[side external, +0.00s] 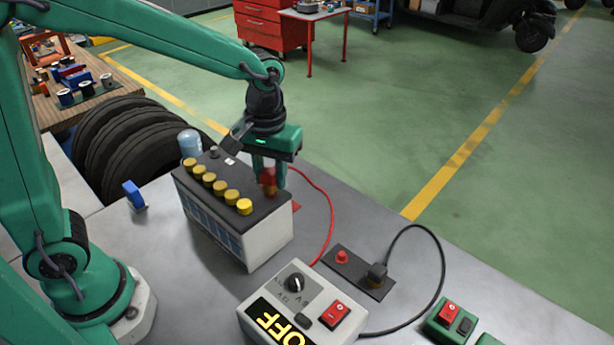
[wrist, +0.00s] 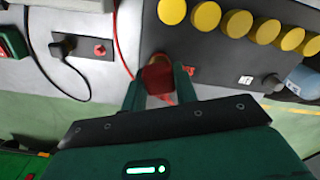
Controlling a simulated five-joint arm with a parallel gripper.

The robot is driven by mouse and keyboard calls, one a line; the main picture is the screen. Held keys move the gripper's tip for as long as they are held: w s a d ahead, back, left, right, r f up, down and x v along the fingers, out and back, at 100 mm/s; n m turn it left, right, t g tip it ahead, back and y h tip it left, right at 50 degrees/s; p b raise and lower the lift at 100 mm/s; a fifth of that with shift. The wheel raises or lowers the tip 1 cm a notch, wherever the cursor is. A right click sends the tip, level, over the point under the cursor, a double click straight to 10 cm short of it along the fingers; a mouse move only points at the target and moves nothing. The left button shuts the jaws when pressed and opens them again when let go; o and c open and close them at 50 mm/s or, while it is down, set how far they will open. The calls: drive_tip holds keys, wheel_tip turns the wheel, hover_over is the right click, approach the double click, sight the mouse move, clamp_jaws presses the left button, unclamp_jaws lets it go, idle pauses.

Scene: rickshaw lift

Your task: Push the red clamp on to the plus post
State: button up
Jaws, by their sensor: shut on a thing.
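The clamp also shows between the fingers in the wrist view (wrist: 158,79). It is at the battery's top, near the end with the last yellow cap. The plus post is hidden by the clamp and fingers, so I cannot tell whether the clamp is around it or above it. A red cable (side external: 330,215) runs down to the bench.
The charger (side external: 290,310) reads OFF. A black plug (side external: 377,273) and a red socket (side external: 342,257) sit on a dark plate. A blue clamp (side external: 133,194) lies left of the battery. Several yellow caps (side external: 228,197) line the battery top.

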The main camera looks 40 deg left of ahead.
drive_tip(key=shift+r, duration=0.9)
drive_tip(key=shift+f, duration=1.35)
idle(3.2)
drive_tip(key=shift+r, duration=1.35)
drive_tip(key=shift+f, duration=0.25)
idle(0.9)
